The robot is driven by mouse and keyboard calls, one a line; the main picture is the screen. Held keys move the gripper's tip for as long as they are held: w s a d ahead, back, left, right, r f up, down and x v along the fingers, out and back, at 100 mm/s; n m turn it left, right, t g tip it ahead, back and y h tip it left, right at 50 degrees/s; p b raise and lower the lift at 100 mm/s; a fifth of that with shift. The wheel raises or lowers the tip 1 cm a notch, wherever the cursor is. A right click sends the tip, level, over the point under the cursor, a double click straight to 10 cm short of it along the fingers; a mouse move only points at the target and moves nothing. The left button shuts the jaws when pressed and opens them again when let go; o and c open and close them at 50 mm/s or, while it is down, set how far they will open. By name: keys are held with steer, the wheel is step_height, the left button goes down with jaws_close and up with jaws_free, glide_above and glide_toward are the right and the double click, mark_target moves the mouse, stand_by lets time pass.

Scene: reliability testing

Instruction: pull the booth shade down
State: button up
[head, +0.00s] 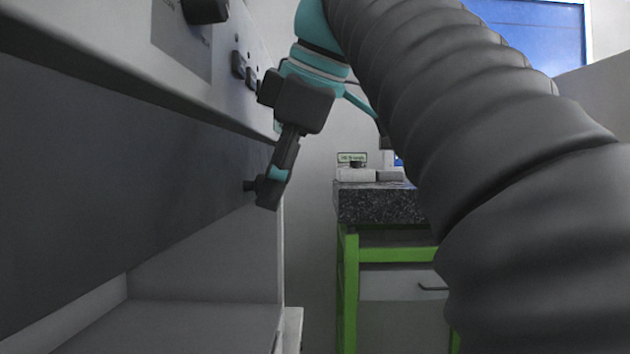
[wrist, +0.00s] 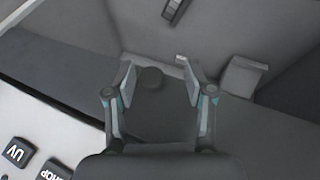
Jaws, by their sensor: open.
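The booth shade (head: 110,150) is a dark grey panel across the upper front of the booth, with the opening below it uncovered. A small dark knob (head: 248,186) sticks out near the shade's right end. My gripper (head: 266,198) points down beside that knob. In the wrist view my gripper (wrist: 158,75) is open, with its two fingers apart. The round dark knob (wrist: 151,78) shows between the fingertips, nearer the left finger. I cannot tell whether a finger touches it.
The booth's pale inner floor (head: 180,325) lies below the shade. Labelled buttons (wrist: 16,152) and dark knobs (head: 205,10) sit on the booth's upper panel. A speckled worktop (head: 375,206) on a green frame (head: 348,290) stands behind to the right.

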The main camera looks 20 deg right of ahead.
steer(key=s+d, duration=0.4)
steer(key=s, duration=0.5)
steer(key=shift+s, duration=0.35)
steer(key=shift+r, duration=0.1)
